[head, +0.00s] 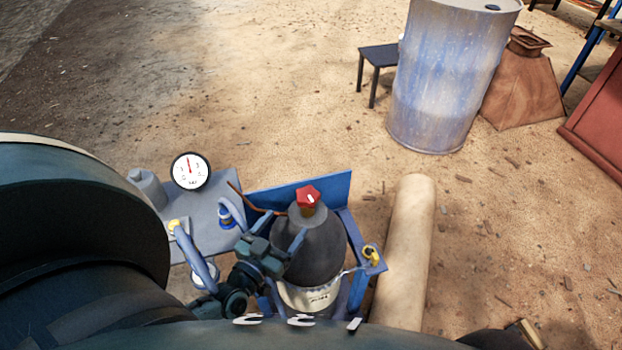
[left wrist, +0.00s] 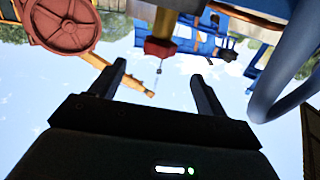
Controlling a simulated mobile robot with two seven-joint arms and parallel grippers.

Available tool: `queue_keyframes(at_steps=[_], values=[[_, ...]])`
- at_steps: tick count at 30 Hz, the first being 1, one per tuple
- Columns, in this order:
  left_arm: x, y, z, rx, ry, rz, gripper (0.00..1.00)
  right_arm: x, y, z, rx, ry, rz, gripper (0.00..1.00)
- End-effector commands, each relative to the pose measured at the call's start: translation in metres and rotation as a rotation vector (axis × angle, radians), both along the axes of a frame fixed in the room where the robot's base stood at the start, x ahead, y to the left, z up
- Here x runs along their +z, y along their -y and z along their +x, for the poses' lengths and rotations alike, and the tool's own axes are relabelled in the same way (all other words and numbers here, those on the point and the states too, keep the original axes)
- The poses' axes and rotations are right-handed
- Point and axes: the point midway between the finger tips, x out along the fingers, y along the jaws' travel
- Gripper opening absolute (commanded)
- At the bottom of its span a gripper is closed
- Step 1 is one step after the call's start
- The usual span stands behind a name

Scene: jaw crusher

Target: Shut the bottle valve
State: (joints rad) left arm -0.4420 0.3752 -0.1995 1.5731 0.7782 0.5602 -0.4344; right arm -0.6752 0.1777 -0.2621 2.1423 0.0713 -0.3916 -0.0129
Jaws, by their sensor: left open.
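The dark grey bottle (head: 312,250) stands upright in a blue frame, with a pale label low on its side. Its red valve knob (head: 308,197) sits on top with a small white mark. My left gripper (head: 280,231) is open and empty, just left of the bottle's shoulder and short of the knob. In the left wrist view the red knob (left wrist: 160,48) shows just beyond and between the open fingertips (left wrist: 159,70), apart from them. My right gripper cannot be made out.
A gauge (head: 190,171) stands left of the bottle, near a curved blue-grey pipe (head: 196,255). The blue frame (head: 305,189) rises behind the bottle. A pale roller (head: 406,250) lies right of it. A drum (head: 450,80) stands farther back on open sandy ground.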

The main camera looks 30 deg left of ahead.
Motion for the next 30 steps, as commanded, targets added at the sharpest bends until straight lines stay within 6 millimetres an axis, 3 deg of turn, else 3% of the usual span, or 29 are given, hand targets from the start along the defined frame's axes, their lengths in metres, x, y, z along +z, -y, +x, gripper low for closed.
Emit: queue_keyframes(at_steps=[5,18,24,30], values=[[0.0,-0.001,0.023,0.0,0.005,0.001,0.75,-0.002,0.0,0.0,0.0,0.0,0.001,0.36],[-0.001,-0.004,0.109,-0.002,0.003,0.0,0.75,-0.005,-0.001,0.001,-0.003,0.002,0.012,0.36],[-0.001,-0.005,0.127,-0.002,0.001,-0.001,0.75,-0.006,-0.001,0.001,-0.005,0.003,0.017,0.36],[-0.001,-0.004,0.13,-0.003,0.001,-0.001,0.75,-0.006,-0.001,0.001,-0.005,0.003,0.018,0.36]])
